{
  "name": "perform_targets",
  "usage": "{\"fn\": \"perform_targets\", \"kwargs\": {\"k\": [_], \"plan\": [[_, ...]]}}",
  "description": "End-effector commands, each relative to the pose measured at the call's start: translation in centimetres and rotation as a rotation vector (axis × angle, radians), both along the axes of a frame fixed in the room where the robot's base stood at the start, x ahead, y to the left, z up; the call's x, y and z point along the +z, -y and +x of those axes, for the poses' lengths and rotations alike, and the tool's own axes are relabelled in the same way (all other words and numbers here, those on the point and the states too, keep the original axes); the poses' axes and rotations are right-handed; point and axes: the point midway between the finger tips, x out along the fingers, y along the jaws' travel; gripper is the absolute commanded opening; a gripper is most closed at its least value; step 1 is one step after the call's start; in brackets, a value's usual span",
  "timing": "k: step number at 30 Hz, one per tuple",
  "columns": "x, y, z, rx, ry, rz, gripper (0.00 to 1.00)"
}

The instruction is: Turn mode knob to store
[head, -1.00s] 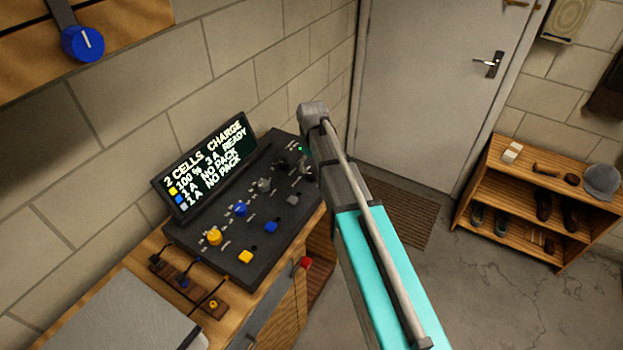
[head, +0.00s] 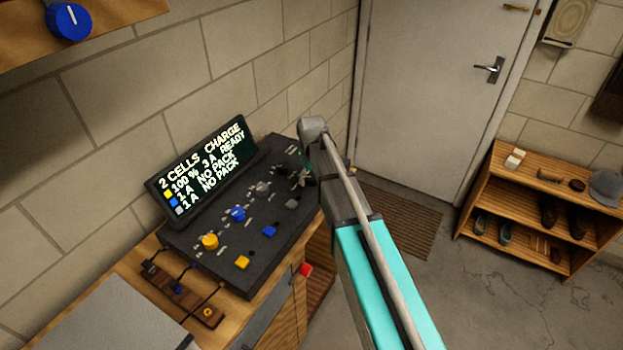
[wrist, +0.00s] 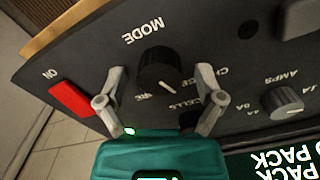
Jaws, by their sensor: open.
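The black mode knob (wrist: 158,70) is on the dark charger panel (wrist: 95,50) in the wrist view, below the printed word MODE. Its white pointer mark faces the lower right, towards the partly covered CHARGE label. Lettering ending in RE shows at its lower left, partly hidden. My gripper (wrist: 160,78) is open, with one finger on each side of the knob and small gaps to it. In the head view, my gripper (head: 303,172) is over the far right end of the panel, and my arm partly hides that end. The charger screen (head: 205,165) reads 2 CELLS CHARGE, READY.
A red switch (wrist: 72,98) marked ON lies left of the knob. A grey amps knob (wrist: 282,101) is to the right. Blue (head: 238,213) and yellow (head: 210,241) knobs sit nearer on the panel. A brick wall stands behind the screen.

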Motion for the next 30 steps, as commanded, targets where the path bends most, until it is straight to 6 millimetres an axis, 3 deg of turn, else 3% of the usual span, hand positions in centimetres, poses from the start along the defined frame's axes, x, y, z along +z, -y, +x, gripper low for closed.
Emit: {"fn": "perform_targets", "kwargs": {"k": [2, 15, 30], "plan": [[0.01, 0.0, 0.0, 0.0, 0.0, 0.0, 0.87], [0.01, 0.0, 0.0, 0.0, 0.0, 0.0, 0.07], [0.0, 0.01, -0.01, -0.101, 0.0, 0.0, 0.05]]}}
